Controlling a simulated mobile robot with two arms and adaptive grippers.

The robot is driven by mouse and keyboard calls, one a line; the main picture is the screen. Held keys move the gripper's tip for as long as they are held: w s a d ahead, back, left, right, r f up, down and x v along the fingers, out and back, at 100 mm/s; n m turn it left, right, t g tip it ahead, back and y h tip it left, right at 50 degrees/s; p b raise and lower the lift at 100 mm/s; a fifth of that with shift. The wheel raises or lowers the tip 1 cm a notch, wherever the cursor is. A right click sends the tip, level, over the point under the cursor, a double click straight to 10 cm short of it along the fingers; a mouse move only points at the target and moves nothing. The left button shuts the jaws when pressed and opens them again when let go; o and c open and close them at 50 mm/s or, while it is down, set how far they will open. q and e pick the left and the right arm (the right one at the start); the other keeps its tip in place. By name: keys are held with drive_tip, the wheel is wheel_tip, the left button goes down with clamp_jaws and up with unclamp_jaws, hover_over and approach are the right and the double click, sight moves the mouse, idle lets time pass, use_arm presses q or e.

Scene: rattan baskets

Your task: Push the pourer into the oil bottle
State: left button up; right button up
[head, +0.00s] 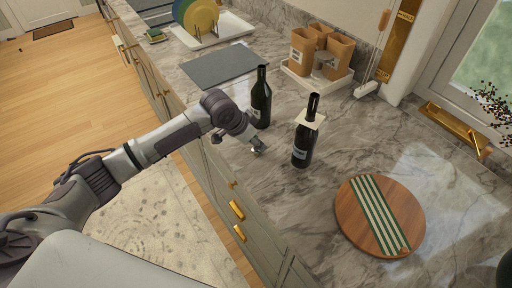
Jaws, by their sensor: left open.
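A dark bottle (302,147) with a pale label stands upright on the marble counter near the middle of the head view. A cream collar or tag sits around its neck, and a dark piece (313,104) rises above it; I cannot tell whether this is the pourer or the bottle's own neck. A second dark bottle (261,106) stands upright behind it to the left. My left gripper (259,148) is open, low over the counter, left of the tagged bottle and in front of the second one. It appears apart from both. My right gripper is out of view.
A round striped wooden board (380,217) lies at the right. Behind are a grey mat (224,67), a white tray (318,82) with brown containers and a plate rack (212,36). Another dark object (505,272) is cut off at the lower right. Counter right of the tagged bottle is clear.

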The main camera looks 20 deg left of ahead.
use_arm(q)
clamp_jaws()
drive_tip(key=shift+r, duration=0.55)
wheel_tip(320, 180, up, 3)
drive_tip(key=shift+f+b, duration=0.1)
drive_tip(key=shift+b, duration=0.7)
drive_tip(key=s+d+r+b, duration=0.1)
drive_tip(key=s+d+r, duration=0.1)
drive_tip(key=d, duration=0.3)
drive_tip(key=s+d+r+b, duration=0.1)
drive_tip(key=s+d+r, duration=0.1)
drive_tip(key=d+r, duration=0.3)
drive_tip(key=shift+s+d, duration=0.35)
drive_tip(key=shift+r, duration=0.1)
